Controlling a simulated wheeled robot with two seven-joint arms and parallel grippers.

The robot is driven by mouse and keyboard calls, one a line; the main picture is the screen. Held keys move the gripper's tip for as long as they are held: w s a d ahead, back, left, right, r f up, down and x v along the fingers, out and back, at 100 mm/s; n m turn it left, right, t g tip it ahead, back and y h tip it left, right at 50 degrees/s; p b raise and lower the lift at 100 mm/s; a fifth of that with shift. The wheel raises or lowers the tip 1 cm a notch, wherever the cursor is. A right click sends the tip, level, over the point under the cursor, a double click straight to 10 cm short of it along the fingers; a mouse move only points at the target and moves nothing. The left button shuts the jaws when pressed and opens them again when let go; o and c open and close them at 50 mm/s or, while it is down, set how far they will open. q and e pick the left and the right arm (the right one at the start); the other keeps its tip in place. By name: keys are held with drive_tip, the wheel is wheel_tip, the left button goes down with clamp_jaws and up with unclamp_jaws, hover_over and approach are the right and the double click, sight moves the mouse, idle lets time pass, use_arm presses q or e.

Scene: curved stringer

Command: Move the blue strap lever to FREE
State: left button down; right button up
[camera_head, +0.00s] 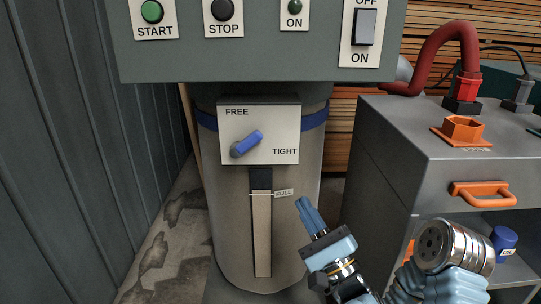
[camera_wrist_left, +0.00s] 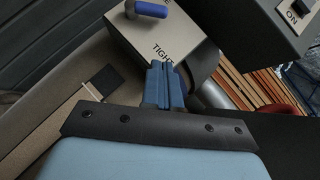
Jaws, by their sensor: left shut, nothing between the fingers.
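The blue strap lever (camera_head: 247,142) sits on a light box (camera_head: 282,112) on the front of the drum. In the left wrist view, the lever (camera_wrist_left: 150,9) is partly visible at the top edge, beyond my fingers. My left gripper (camera_head: 303,202) is shut and empty, below and right of the box, apart from the lever. Its fingers (camera_wrist_left: 162,72) are together in the left wrist view, overlapping the TIGHT side of the box. My right gripper is not in view.
A green control panel (camera_head: 270,55) overhangs the lever box. A blue strap (camera_head: 314,117) runs around the drum (camera_head: 225,220). A grey cabinet (camera_head: 380,150) with an orange handle (camera_head: 480,192) stands at right. A corrugated wall (camera_head: 70,150) is at left.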

sight(261, 140)
use_arm(q)
drive_tip(key=shift+s+a+r+p+x, duration=0.15)
drive_tip(key=shift+s+a+r+x, duration=0.15)
drive_tip(key=shift+x, duration=1.85)
drive_tip(key=shift+s+a+r+p+x, duration=0.2)
drive_tip(key=shift+s+x, duration=0.15)
drive_tip(key=shift+x, duration=1.8)
drive_tip(key=shift+s+a+r+p+x, duration=0.15)
drive_tip(key=shift+s+r+x, duration=0.15)
drive_tip(key=shift+x, duration=1.85)
drive_tip(key=shift+r+n+g+y, duration=0.15)
drive_tip(key=shift+n+g+y, duration=0.15)
drive_tip(key=shift+n+g, duration=0.15)
